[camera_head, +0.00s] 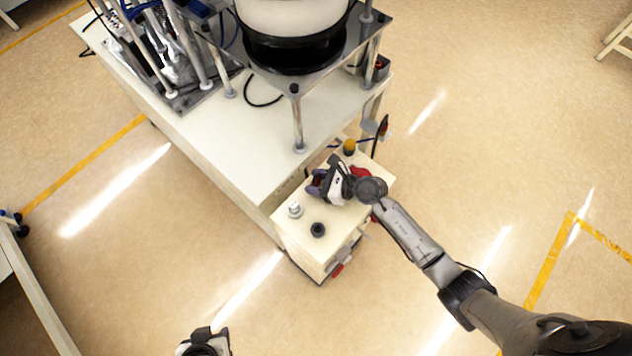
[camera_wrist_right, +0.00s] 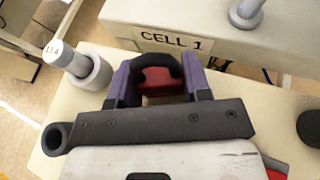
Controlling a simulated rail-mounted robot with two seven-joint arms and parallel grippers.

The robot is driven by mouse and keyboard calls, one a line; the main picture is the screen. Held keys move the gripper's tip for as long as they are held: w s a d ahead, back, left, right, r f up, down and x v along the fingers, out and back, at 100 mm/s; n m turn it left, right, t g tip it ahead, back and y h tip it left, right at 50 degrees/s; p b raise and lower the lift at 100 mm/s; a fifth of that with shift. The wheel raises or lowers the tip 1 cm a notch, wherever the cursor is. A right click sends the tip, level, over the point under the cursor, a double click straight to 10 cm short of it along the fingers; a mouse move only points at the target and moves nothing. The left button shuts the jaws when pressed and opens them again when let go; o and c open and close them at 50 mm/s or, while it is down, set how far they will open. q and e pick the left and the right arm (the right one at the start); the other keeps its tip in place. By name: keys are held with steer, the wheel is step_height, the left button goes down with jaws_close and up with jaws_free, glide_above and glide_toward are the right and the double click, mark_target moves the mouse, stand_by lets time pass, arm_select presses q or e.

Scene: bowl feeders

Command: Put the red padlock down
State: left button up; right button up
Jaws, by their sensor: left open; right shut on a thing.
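In the right wrist view, the red padlock (camera_wrist_right: 158,80) with its dark curved shackle sits between the two purple fingertips of my right gripper (camera_wrist_right: 160,90), which is shut on it. In the head view this right gripper (camera_head: 316,187) is over the cream box at the table's end; the gripper hides the padlock there. I cannot tell whether the padlock touches the box top. My left gripper (camera_head: 205,338) is open at the bottom edge of the head view, away from the box, with nothing visible in it.
The cream box (camera_head: 285,236) carries a silver post (camera_head: 295,210), a black knob (camera_head: 318,230) and a yellow-topped button (camera_head: 349,147). Another red part (camera_head: 361,173) shows beside my right wrist. The "CELL 1" label (camera_wrist_right: 174,41) is on the table edge. The feeder bowl (camera_head: 292,25) stands behind.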

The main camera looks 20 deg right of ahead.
steer(key=shift+f, duration=0.2)
steer(key=o, duration=0.9)
steer(key=shift+o, duration=0.2)
steer(key=shift+d+r, duration=0.15)
steer(key=shift+r, duration=0.05)
steer(key=p+v, duration=0.1)
steer(key=v, duration=1)
steer(key=shift+s+d+r, duration=0.1)
steer(key=shift+s+d, duration=0.15)
steer(key=shift+s, duration=0.1)
